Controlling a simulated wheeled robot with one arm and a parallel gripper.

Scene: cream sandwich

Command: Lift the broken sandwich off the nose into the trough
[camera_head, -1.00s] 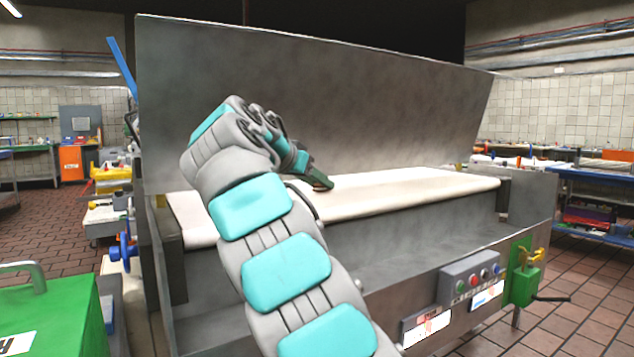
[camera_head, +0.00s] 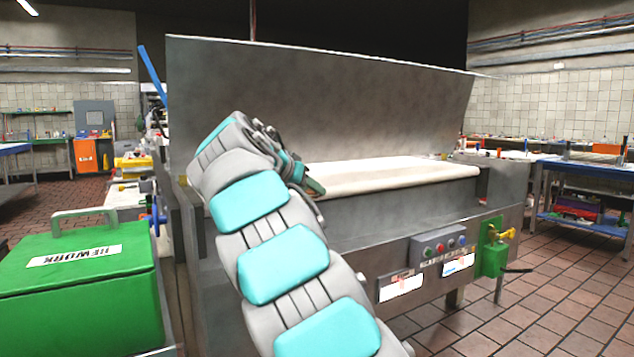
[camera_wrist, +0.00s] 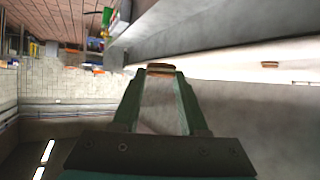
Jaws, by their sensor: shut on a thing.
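My gripper (camera_head: 313,187) is seen past my arm, in front of the left part of the white belt (camera_head: 400,180). In the wrist view my gripper (camera_wrist: 161,72) has its green fingers shut on a small brown sandwich (camera_wrist: 160,66) at the tips. Its break cannot be made out. Another small brown piece (camera_wrist: 269,64) lies apart on the pale belt in the wrist view. The belt's rounded front edge is the nose. A grey steel trough (camera_head: 400,209) runs below and in front of it. My arm hides the belt's left end.
A tall steel panel (camera_head: 330,105) stands behind the belt. A green REWORK bin (camera_head: 80,270) with a lid is at the left. A control box (camera_head: 438,246) and a green box with a yellow handle (camera_head: 492,250) are on the machine's front. Tiled floor is free at right.

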